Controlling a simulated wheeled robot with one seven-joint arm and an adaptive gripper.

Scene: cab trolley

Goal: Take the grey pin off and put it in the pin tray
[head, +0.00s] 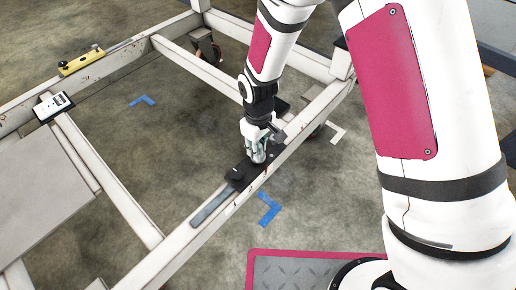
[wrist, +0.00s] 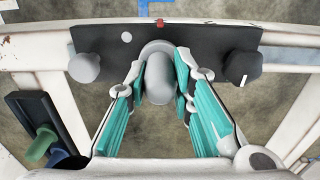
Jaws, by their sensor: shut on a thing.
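The grey pin (wrist: 160,80) stands in the middle of a dark plate (wrist: 215,42) on a white trolley rail, seen in the wrist view. My gripper (wrist: 159,88) is shut on it, one teal-padded finger on each side. The pin's lower end is hidden, so I cannot tell how deep it sits. In the head view my gripper (head: 259,158) is low over the rail, and the pin is hidden by it. A dark tray (wrist: 22,108) with a green and a blue pin in it is at the lower left of the wrist view; it may be the pin tray.
A grey strip (head: 211,206) lies along the rail. A yellow level (head: 82,61) and a small white-faced device (head: 53,105) rest on the far-left rail. Open floor shows between the rails.

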